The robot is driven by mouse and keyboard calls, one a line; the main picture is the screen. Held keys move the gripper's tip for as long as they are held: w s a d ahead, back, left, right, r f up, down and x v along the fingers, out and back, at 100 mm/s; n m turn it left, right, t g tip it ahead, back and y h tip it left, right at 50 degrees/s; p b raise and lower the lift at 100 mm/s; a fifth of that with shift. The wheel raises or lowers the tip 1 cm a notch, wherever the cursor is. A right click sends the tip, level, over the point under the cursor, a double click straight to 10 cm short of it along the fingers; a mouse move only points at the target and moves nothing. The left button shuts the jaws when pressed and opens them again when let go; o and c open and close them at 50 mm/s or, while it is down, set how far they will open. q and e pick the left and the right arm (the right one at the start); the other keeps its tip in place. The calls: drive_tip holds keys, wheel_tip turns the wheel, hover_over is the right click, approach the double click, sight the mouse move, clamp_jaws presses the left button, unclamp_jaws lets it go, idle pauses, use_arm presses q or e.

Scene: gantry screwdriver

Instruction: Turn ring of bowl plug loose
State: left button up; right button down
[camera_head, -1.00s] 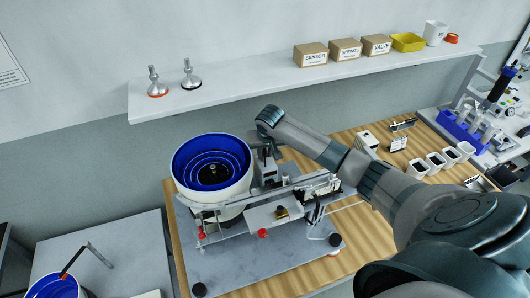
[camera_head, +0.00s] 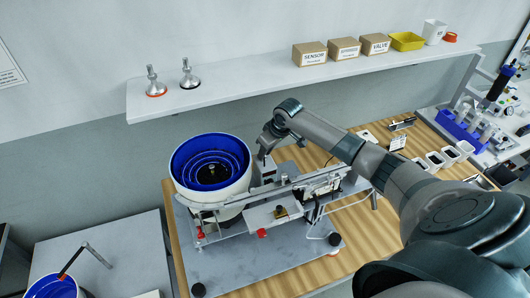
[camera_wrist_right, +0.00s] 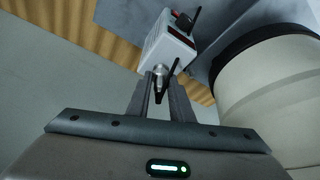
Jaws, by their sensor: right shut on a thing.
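The blue-lined feeder bowl (camera_head: 183,187) stands on a grey plate at the bench's left end; its pale outer wall fills the right side of the right wrist view (camera_wrist_right: 270,105). A light grey control box (camera_wrist_right: 166,45) with a red switch is beside the bowl. The bowl plug's silver ring (camera_wrist_right: 160,71) is at the near end of this box. My right gripper (camera_wrist_right: 160,84) is shut on the ring, with a dark cable or lever piece crossing close to the fingertips. In the head view my right gripper (camera_head: 264,151) is behind the feeder rail, right of the bowl.
A metal feeder rail (camera_head: 280,187) runs right from the bowl. A wall shelf (camera_head: 240,88) with boxes and two metal feet is behind. Several small bins (camera_head: 435,160) stand on the wooden bench (camera_head: 370,232). Bare wood is free at the front right.

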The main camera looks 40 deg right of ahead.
drive_tip(key=n+b, duration=0.1)
drive_tip(key=n+y, duration=0.1)
drive_tip(key=n, duration=0.1)
drive_tip(key=shift+w+d+f+n+b, duration=0.1)
drive_tip(key=shift+w+d+n+b, duration=0.1)
drive_tip(key=shift+n+b, duration=0.15)
drive_tip(key=shift+n+g+y+b, duration=0.55)
drive_tip(key=shift+n+b, duration=0.5)
drive_tip(key=shift+n, duration=0.4)
drive_tip(key=c, duration=1.6)
unclamp_jaws()
drive_tip(key=shift+o, duration=0.2)
drive_tip(key=shift+d+r, duration=0.1)
drive_tip(key=shift+r, duration=0.1)
